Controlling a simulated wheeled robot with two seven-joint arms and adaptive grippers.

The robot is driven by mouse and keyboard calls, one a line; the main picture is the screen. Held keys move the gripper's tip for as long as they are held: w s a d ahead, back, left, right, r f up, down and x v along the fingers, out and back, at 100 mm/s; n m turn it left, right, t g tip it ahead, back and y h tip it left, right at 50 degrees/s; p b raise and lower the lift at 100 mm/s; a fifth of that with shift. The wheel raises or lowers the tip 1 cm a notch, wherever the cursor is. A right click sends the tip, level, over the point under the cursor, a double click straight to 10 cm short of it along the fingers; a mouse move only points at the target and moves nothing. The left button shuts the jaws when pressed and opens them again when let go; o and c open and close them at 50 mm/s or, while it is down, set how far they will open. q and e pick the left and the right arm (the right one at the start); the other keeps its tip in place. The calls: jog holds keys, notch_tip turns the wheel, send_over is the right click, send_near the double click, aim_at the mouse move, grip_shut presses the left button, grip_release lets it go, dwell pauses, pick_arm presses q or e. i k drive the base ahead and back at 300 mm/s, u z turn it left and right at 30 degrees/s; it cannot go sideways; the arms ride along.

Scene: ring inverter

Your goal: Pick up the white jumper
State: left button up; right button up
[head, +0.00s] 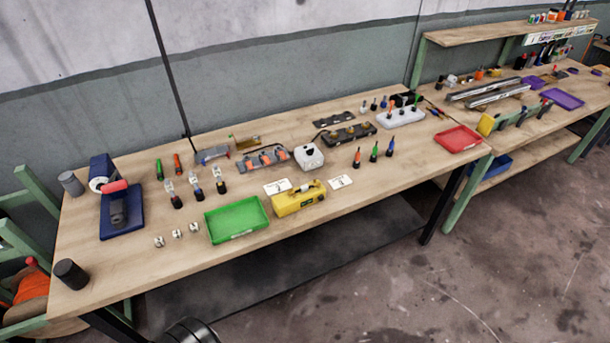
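No piece can be clearly told as the white jumper at this size. Three small whitish pieces stand in a slanted row on the near left of the workbench: a left one (159,241), a middle one (177,234) and a right one (194,227). They are apart from each other, left of the green tray (237,220). A larger white block (309,156) sits farther back near the bench's middle. Neither of my grippers shows. A dark rounded part at the bottom edge may be my own body.
On the wooden workbench (120,272) are a yellow case (299,198), a red tray (458,139), a blue stand (121,212), a dark cylinder (71,273) and several upright tools. Bare wood lies in front of the small pieces. A second bench adjoins on the right.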

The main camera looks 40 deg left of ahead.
aim_at(305, 188)
jog(key=u, duration=0.6)
jog(key=i, duration=0.85)
jog(key=u, duration=0.85)
